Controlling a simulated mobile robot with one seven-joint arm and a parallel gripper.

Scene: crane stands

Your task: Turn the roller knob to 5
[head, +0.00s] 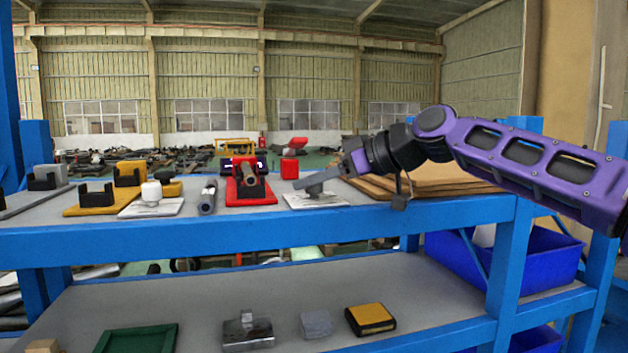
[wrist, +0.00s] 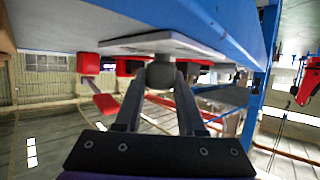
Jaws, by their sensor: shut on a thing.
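The grey roller knob (wrist: 160,73) stands on a white plate (wrist: 125,44), which appears upside down in the wrist view. My gripper (wrist: 160,86) is shut on the knob, with one finger on each side of it. In the head view, my gripper (head: 316,182) reaches in from the right, over the white plate (head: 330,201) on the upper shelf. The fingers partly cover the knob there. I cannot read any number or pointer on the knob or plate.
A second white plate with a white knob (head: 151,192) sits further left. A red stand (head: 250,180) holding a dark cylinder is left of my gripper. Brown boards (head: 440,180) lie to the right under my arm. The blue shelf edge (head: 250,230) runs along the front.

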